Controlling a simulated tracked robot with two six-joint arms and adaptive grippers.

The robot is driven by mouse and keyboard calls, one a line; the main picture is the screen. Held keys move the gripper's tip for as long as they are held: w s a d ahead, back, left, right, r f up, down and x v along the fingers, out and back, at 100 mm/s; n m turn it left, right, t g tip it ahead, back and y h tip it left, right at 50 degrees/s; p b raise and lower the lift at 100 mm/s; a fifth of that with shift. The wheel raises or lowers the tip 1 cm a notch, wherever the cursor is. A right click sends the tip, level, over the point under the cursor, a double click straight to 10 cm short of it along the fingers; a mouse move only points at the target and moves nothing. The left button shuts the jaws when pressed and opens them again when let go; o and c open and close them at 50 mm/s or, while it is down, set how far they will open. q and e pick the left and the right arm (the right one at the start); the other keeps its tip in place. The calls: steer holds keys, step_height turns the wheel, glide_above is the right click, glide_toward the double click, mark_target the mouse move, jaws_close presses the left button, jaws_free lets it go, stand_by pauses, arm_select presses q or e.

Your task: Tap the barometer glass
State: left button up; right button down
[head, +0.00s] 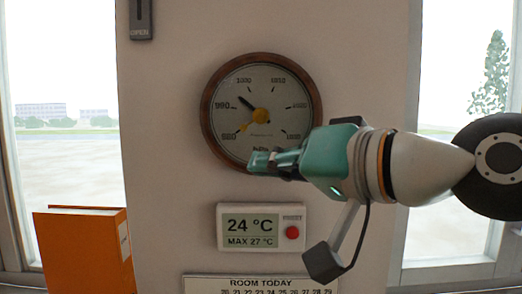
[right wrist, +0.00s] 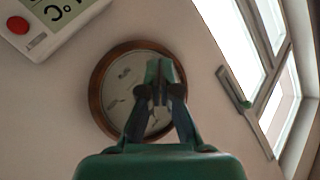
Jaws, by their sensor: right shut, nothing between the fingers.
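The barometer (head: 261,85) hangs on the wall in the head view, a round dial in a brown wooden rim with a dark hand and a yellow hand. My right gripper (head: 258,161) is shut and empty. Its tips overlap the lower part of the barometer's rim in the head view. In the right wrist view the barometer (right wrist: 112,90) lies behind my gripper (right wrist: 160,68), whose fingers cover part of the dial. I cannot tell whether the tips touch the glass. My left gripper is not in view.
A white thermometer display (head: 262,227) with a red button is on the wall below the barometer. A printed room sheet (head: 260,284) is under it. An orange binder (head: 85,250) stands at the lower left. Windows flank the wall panel.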

steer(key=shift+a, duration=0.15)
steer(key=p, duration=0.2)
glide_toward(249, 151)
steer(key=shift+s+a+x, duration=0.15)
steer(key=shift+x, duration=1.2)
steer(key=shift+s+a+x, duration=0.15)
steer(key=shift+x, duration=1.2)
steer(key=shift+w+p, duration=0.1)
steer(key=shift+p, duration=0.2)
steer(key=shift+w, duration=0.3)
steer(key=shift+w+p, duration=0.3)
steer(key=shift+p, duration=0.05)
steer(key=shift+s, duration=0.1)
steer(key=shift+s+b, duration=0.3)
steer(key=shift+s, duration=0.35)
